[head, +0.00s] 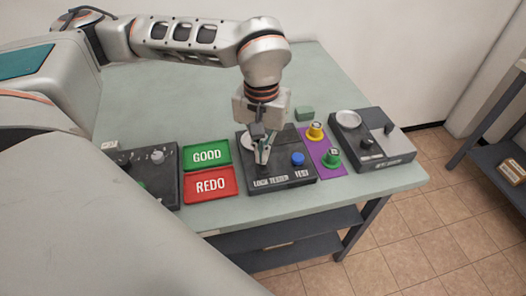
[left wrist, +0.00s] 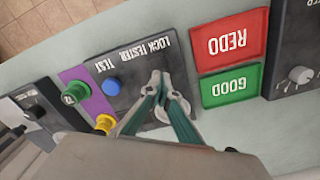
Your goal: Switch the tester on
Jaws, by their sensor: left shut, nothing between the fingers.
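The lock tester (head: 283,183) is a dark box on the table, with white lettering along its front edge and a blue button (head: 298,159) at its right. It also shows in the left wrist view (left wrist: 128,68), with the blue button (left wrist: 112,87). My left gripper (head: 262,158) is shut and empty, pointing down over the tester's left half, left of the blue button. In the left wrist view its fingertips (left wrist: 158,76) are close to the panel; I cannot tell whether they touch it. A pale round part (head: 246,141) is partly hidden behind the gripper. No switch is clearly visible there.
A green GOOD tray (head: 208,145) and a red REDO tray (head: 222,191) lie left of the tester. A purple mat (head: 318,146) holds a yellow piece (head: 315,131) and a green piece (head: 332,157). Dark boxes stand at right (head: 352,134) and left (head: 166,184).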

